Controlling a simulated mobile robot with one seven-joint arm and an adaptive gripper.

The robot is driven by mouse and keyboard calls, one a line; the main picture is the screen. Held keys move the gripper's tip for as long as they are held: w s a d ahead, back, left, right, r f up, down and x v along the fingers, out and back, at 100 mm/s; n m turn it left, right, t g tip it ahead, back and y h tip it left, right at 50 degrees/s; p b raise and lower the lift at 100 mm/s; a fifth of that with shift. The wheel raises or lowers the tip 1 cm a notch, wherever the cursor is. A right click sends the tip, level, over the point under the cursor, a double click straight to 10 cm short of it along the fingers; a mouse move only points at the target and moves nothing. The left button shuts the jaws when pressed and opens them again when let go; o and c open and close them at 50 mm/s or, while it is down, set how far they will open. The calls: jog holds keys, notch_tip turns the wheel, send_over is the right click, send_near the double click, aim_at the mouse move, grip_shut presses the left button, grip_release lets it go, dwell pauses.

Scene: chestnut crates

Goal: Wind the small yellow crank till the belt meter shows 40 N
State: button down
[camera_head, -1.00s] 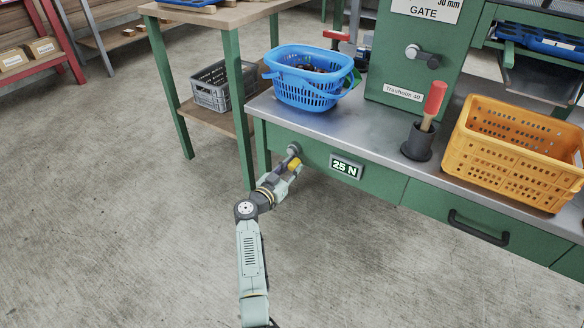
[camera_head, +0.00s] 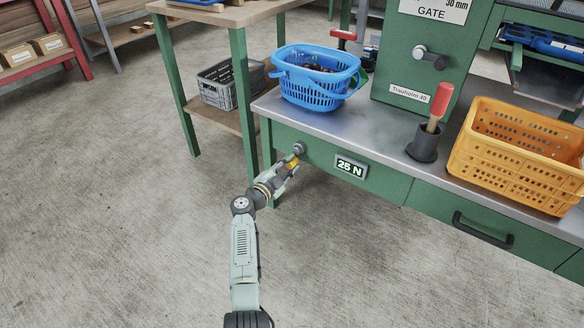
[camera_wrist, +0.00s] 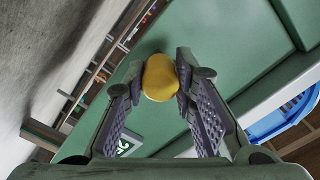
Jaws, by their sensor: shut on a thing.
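The small yellow crank (camera_head: 292,164) is on the green front of the bench, below the left end of its metal top. Its round grey hub (camera_head: 299,148) shows just above my gripper. My gripper (camera_head: 290,168) is shut on the yellow knob. In the wrist view the rounded knob (camera_wrist: 160,78) sits between my two ridged fingers (camera_wrist: 165,85), which hide its sides. The belt meter (camera_head: 351,166), right of the crank, reads 25 N. Part of the meter also shows in the wrist view (camera_wrist: 125,146), partly hidden by a finger.
A drawer handle (camera_head: 482,230) juts out at the right. A grey crate (camera_head: 216,90) sits on a shelf. The floor in front is clear.

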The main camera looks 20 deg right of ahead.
notch_tip(320, 180, up, 8)
jog(key=w+m+b, duration=0.1)
jog(key=m+b, duration=1)
jog(key=m, duration=1.8)
jog(key=shift+a+m, duration=0.4)
jog(key=shift+a, duration=0.05)
jog(key=shift+w, duration=0.1)
jog(key=c, duration=1.3)
grip_release()
jog(key=shift+f, duration=0.1)
